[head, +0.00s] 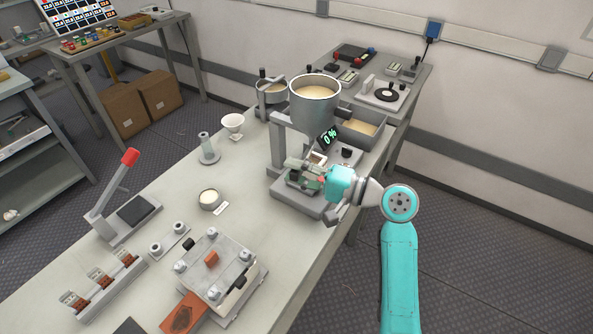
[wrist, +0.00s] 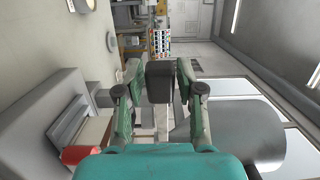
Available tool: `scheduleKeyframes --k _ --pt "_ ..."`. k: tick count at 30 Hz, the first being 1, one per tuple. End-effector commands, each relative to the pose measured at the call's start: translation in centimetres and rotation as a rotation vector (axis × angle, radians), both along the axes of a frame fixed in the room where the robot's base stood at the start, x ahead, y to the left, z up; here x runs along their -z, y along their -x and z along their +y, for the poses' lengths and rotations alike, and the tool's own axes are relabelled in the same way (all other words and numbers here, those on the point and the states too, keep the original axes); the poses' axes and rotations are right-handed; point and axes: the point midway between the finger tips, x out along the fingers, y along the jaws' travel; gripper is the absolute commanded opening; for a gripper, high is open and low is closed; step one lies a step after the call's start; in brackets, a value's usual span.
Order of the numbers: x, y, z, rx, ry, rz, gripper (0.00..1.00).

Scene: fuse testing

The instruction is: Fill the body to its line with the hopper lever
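The hopper (head: 315,104) is a grey metal funnel full of pale sand on a grey stand at the back of the bench. A display (head: 328,138) below it reads 0 %. A pale piece (head: 318,158) shows under the hopper, mostly hidden; I cannot tell if it is the body. My gripper (head: 307,172) is at the front of the stand. In the wrist view a dark block (wrist: 160,82), perhaps the lever's grip, lies between my two fingers (wrist: 160,75). The gaps beside it are very narrow; I cannot tell if the fingers touch it. A red-ended piece (wrist: 80,155) shows lower left.
A sand tray (head: 362,125) and a sand pot (head: 270,92) stand beside the hopper. A white funnel cup (head: 232,124), a small sand dish (head: 210,198), a red-handled press (head: 125,205) and a clamped plate fixture (head: 218,262) are on the left of the bench.

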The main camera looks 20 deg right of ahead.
Motion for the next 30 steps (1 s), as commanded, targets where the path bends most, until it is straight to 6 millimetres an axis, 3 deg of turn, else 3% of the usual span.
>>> scheduleKeyframes --k 1,3,30 --pt "0.0 0.0 0.0 0.0 0.0 0.0 0.17" --pt "0.0 0.0 0.0 0.0 0.0 0.0 0.0" --pt "0.0 -1.6 1.4 0.188 0.0 0.0 0.0"
